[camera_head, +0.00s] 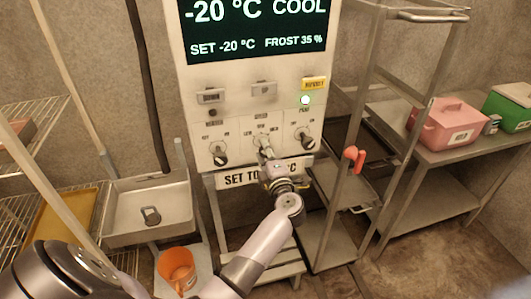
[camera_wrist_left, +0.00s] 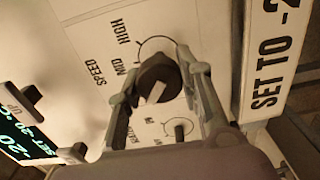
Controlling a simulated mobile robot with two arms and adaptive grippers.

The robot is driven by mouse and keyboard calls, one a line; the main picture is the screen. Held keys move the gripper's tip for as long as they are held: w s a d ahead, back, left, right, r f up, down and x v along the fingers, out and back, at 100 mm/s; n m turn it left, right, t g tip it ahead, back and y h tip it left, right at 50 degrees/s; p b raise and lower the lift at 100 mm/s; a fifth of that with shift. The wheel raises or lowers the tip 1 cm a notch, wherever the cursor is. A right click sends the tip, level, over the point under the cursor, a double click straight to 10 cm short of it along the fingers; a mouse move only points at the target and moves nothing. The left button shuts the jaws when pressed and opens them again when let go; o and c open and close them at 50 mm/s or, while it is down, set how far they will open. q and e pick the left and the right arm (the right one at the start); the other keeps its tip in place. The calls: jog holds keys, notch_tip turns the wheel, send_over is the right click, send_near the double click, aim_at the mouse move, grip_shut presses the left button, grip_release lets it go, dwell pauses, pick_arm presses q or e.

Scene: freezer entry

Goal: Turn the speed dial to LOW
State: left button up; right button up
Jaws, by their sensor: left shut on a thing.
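The speed dial (camera_wrist_left: 158,82) is a round black knob with a white pointer mark, on the pale control panel (camera_head: 203,120). It is the middle of three dials, and my gripper mostly hides it in the head view. My left gripper (camera_head: 266,158) is shut on the dial, with a finger on each side in the wrist view (camera_wrist_left: 160,88). The words SPEED, MID and HIGH show beside it in the wrist view; the LOW mark is not readable there. The white pointer is turned toward the lower left of that picture. My right gripper is not in view.
Similar dials stand left (camera_head: 220,157) and right (camera_head: 304,147) of it. A display (camera_head: 258,30) reads -20 °C and COOL. A SET TO sign (camera_head: 234,180) is below the panel. A metal rack with a red handle (camera_head: 355,157) stands close right.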

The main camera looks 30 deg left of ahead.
pick_arm(q)
jog(key=shift+f, duration=0.15)
jog(key=o, duration=1.2)
jog(key=shift+s+d, duration=0.1)
jog(key=v, duration=1.1)
jog(key=shift+s+d, duration=0.3)
